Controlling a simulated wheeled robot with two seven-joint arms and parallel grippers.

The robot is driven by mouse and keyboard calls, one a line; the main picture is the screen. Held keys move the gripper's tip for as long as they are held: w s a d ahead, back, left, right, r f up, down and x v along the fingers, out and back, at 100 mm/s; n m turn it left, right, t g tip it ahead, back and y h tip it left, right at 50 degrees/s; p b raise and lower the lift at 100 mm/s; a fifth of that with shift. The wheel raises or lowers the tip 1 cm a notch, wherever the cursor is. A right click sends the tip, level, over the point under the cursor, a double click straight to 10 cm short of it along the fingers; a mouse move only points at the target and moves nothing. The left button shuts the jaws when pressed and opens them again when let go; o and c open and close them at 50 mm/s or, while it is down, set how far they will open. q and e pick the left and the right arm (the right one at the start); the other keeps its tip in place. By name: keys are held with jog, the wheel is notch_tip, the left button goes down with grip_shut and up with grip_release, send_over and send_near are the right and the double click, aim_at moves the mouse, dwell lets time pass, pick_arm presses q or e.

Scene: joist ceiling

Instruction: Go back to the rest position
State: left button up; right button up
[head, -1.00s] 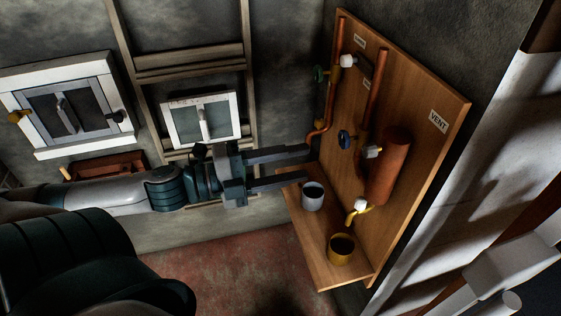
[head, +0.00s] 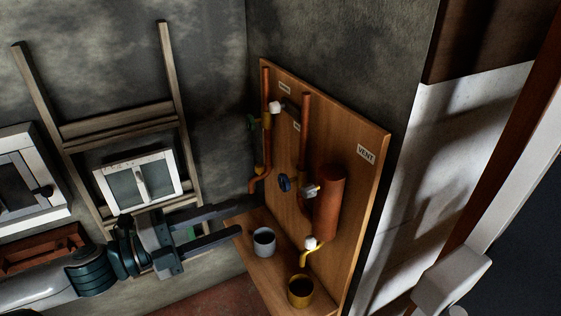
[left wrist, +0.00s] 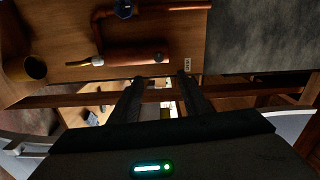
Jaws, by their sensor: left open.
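My left gripper (head: 238,220) is open and empty in the head view. Its two long dark fingers point right, and their tips lie near the left edge of the wooden pipe board's shelf (head: 268,277). In the left wrist view the fingers (left wrist: 158,80) show apart with nothing between them. A grey cup (head: 264,242) and a yellow cup (head: 301,291) stand on the shelf, to the right of the fingers. My right gripper is not in view.
The upright board (head: 355,190) carries copper pipes, a copper cylinder (head: 329,205), a blue valve handle (head: 284,184) and a VENT label (head: 366,155). A wooden ladder-like frame (head: 115,122) and white-framed windows (head: 137,181) are on the wall behind my left arm.

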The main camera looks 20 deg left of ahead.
pick_arm(q)
jog(key=w+a+f+n+y, duration=0.3)
jog(key=a+f+n+y, duration=0.15)
jog(key=a+f, duration=0.6)
jog(key=w+a+f+n+y, duration=0.2)
jog(key=a+f+n+y, duration=0.25)
jog(key=a+f, duration=0.6)
jog(key=s+a+f+n+g+y+b, duration=0.1)
jog(key=s+f+n, duration=0.1)
jog(key=f, duration=0.6)
jog(key=s+a+f+n+y, duration=0.1)
jog(key=s+a+f+n, duration=0.15)
jog(key=f, duration=0.65)
jog(key=s+d+f+n+g+y, duration=0.1)
jog(key=s+d+f+n+g, duration=0.1)
jog(key=s+f, duration=0.6)
jog(key=s+d+f+n+g, duration=0.2)
jog(key=s+d+f, duration=0.1)
jog(key=f, duration=0.9)
jog(key=s+d+f+n+g+y, duration=0.1)
jog(key=s+d+f+n+g, duration=0.15)
jog(key=s+f, duration=0.55)
jog(key=s+d+f+n+g+h+b, duration=0.1)
jog(key=s+d+f+g, duration=0.4)
jog(key=s+d+f, duration=1.1)
jog(key=s+d+n+h, duration=0.1)
jog(key=d, duration=0.2)
jog(key=shift+d+g, duration=0.3)
jog(key=shift+g, duration=0.05)
